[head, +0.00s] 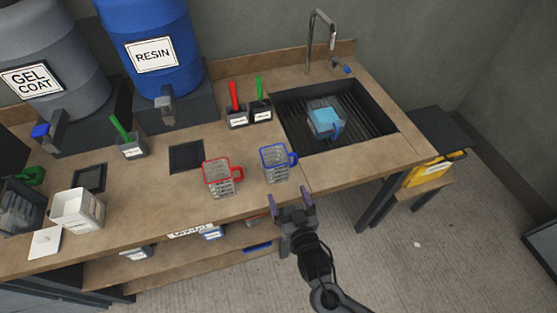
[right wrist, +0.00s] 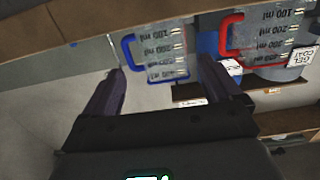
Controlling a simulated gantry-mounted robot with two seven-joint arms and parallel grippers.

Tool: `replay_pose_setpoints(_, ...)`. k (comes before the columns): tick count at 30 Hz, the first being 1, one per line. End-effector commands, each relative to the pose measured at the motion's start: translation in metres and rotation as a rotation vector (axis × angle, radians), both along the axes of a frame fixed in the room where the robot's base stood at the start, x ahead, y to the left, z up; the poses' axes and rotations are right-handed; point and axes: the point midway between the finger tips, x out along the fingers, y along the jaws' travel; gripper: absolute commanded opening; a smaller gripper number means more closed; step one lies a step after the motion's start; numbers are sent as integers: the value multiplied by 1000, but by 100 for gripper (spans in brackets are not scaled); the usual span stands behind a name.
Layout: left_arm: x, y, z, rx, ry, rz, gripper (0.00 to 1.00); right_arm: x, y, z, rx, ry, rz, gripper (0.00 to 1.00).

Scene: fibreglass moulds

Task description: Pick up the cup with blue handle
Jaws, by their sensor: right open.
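The clear cup with blue handle (head: 276,164) stands upright on the wooden bench, just left of the sink, with its handle toward the right. In the right wrist view the blue-handled cup (right wrist: 163,55) appears upside down, ahead of and between the two fingers. My right gripper (head: 291,202) is open and empty in front of the bench edge, a short way nearer than the cup and apart from it. The right gripper (right wrist: 160,82) also shows open in the wrist view. My left gripper is in neither view.
A similar cup with red handle (head: 219,178) stands close to the left. The sink (head: 375,112) holds a light blue container (head: 322,118). Small holders with a red (head: 234,96) and a green (head: 260,88) handled tool stand behind. A shelf lies below the bench front.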

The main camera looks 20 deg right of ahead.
Motion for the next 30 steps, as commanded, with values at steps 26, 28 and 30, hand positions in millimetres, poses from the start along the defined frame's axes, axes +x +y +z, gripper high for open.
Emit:
replay_pose_setpoints(26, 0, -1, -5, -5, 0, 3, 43, 91, -4, 13, -21, -45, 2, 92)
replay_pose_setpoints(28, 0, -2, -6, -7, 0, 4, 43, 99, -4, 13, -19, -44, 3, 92)
replay_pose_setpoints(30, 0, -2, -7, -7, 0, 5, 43, 106, -5, 13, -19, -43, 3, 92)
